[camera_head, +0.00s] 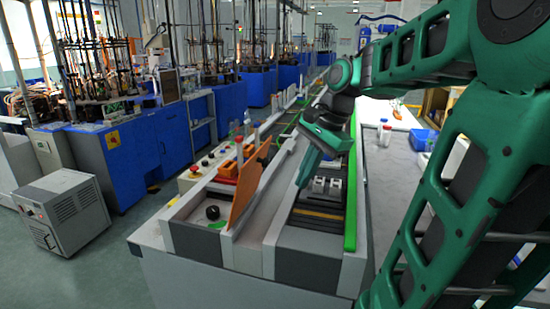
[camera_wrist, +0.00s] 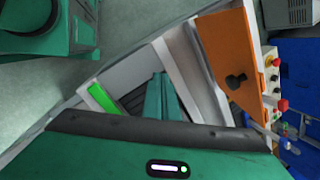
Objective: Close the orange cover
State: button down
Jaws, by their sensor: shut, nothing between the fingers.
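The orange cover (camera_head: 247,188) is a flat panel standing raised and tilted along the left channel of the machine in the head view. It also shows in the wrist view (camera_wrist: 225,45) at the upper right, with a black knob (camera_wrist: 236,80) against its face. My gripper (camera_head: 302,184) points down over the right channel, to the right of the cover and apart from it. In the wrist view its green fingers (camera_wrist: 160,90) are together with nothing between them. The cover's far side is hidden in the head view.
A grey raised rail (camera_head: 267,205) runs between the cover and my gripper. Silver blocks (camera_head: 326,187) sit in the right channel, beside a green strip (camera_head: 351,190). Red buttons (camera_head: 194,169) are on the left panel. A blue bin (camera_head: 423,139) stands on the right table.

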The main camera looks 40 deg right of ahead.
jog(key=shift+w+d+r+m+t+y, duration=0.5)
jog(key=shift+w+d+r+m, duration=2.65)
jog(key=shift+r+m, duration=1.55)
jog(key=w+a+f+m, duration=0.1)
jog(key=w+a+f, duration=0.4)
jog(key=f, duration=0.4)
jog(key=shift+w+a, duration=0.15)
jog(key=shift+w, duration=0.6)
jog(key=shift+r, duration=0.1)
